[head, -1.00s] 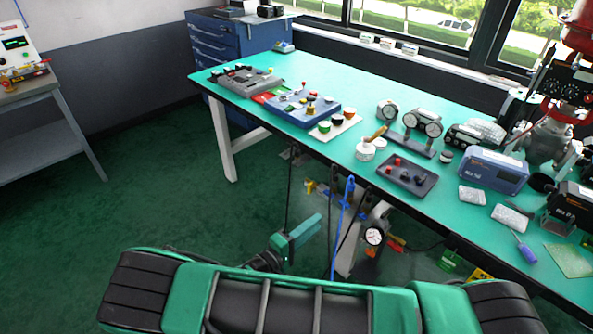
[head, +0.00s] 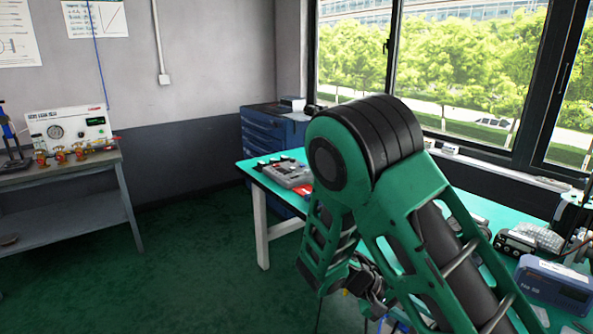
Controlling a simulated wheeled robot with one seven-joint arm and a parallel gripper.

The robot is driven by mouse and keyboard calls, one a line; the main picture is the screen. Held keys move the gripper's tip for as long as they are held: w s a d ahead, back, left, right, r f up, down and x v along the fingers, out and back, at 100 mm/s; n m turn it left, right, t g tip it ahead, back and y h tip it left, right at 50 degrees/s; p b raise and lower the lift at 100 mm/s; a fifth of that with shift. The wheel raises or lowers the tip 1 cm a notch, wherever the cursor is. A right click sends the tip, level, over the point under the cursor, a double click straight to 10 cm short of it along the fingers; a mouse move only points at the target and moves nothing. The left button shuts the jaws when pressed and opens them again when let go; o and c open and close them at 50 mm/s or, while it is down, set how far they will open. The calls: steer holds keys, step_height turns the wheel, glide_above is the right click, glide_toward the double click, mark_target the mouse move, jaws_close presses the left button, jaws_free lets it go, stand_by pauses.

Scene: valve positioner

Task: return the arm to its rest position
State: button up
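My arm (head: 365,150) is green and black and fills the middle and lower right of the head view. Its elbow joint is raised high, in front of the window and the workbench. One link slopes down to the right out of the frame. The other hangs down from the elbow to a dark wrist part (head: 365,283) with cables, partly covered by the nearer link. My gripper's fingers cannot be made out; they are hidden behind the arm or below the frame.
The green-topped workbench (head: 262,180) runs behind my arm, with a grey device (head: 290,172) at its far left end and a blue instrument (head: 553,283) at right. A blue drawer cabinet (head: 268,133) stands behind. A grey side table (head: 70,168) is at left. The green floor between is open.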

steer(key=s+d+r+m+g+y, duration=0.2)
steer(key=s+d+r+m+y, duration=0.2)
steer(key=s+d+r+y, duration=0.45)
steer(key=s+d+r+m+t+y, duration=0.1)
steer(key=s+r, duration=0.3)
steer(key=s, duration=0.3)
steer(key=s+d+r+m+t+y, duration=0.1)
steer(key=s+r+t, duration=0.1)
steer(key=s+r, duration=0.2)
steer(key=shift+s+r+y, duration=0.2)
steer(key=shift+s+y, duration=0.15)
steer(key=shift+s, duration=1.45)
